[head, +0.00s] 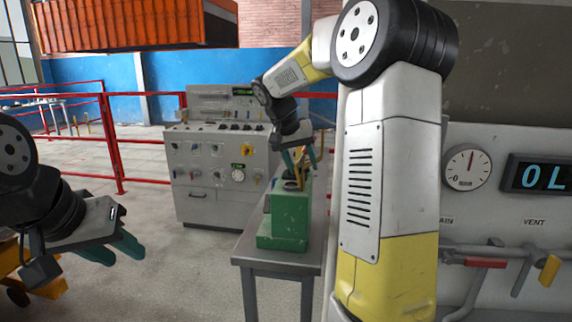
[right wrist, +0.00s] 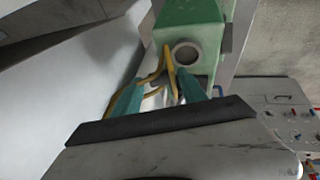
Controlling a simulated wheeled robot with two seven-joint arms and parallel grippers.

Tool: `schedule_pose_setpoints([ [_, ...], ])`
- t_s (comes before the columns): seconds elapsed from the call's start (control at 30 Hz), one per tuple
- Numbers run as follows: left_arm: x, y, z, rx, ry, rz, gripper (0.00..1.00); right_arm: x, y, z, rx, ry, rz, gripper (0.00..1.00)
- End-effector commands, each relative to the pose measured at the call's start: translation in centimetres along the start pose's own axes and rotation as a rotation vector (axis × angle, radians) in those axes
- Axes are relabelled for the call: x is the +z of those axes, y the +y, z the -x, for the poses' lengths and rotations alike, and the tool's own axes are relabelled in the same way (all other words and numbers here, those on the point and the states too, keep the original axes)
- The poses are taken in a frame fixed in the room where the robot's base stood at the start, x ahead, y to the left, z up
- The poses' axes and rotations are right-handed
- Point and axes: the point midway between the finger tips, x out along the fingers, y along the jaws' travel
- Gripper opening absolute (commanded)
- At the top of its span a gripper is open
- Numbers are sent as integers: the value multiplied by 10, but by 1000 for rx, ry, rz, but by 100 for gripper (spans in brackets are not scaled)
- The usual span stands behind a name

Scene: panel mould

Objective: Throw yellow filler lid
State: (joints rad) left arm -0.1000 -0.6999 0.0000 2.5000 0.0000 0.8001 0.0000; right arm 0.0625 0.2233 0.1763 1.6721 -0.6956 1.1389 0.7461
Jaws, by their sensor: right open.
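A green tank (head: 284,222) stands on a grey metal table. In the right wrist view its top (right wrist: 197,14) shows a round filler neck (right wrist: 186,54). The yellow filler lid (right wrist: 170,66) looks thin and nearly edge-on beside the neck, with a bent yellow wire-like part (right wrist: 150,78) next to it. My right gripper (head: 304,172) points down over the tank, its teal fingers apart. In the right wrist view the lid lies between or just beyond the fingers; contact cannot be told. My left gripper (head: 120,256) is open and empty at the left, away from the tank.
The metal table (head: 278,258) is narrow. A grey control console (head: 215,165) stands behind it. Red railings (head: 112,140) run at the left. A panel with a gauge (head: 468,168) and red and yellow handles (head: 486,263) is at the right. Floor between is clear.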

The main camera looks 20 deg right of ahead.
Motion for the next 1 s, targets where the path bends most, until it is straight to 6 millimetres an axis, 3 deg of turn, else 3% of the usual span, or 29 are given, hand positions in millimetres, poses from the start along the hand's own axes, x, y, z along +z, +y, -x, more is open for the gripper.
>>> schedule_pose_setpoints([
  [0.13,0,0,0,0,0,0,36,0,0,0,0,0,0,47],
  [0.37,0,0,0,0,0,0,36,0,0,0,0,0,0,2],
  [0.4,0,0,0,0,0,0,36,0,0,0,0,0,0,0],
  [1.0,0,0,0,0,0,0,36,0,-2,1,22,0,9,0],
])
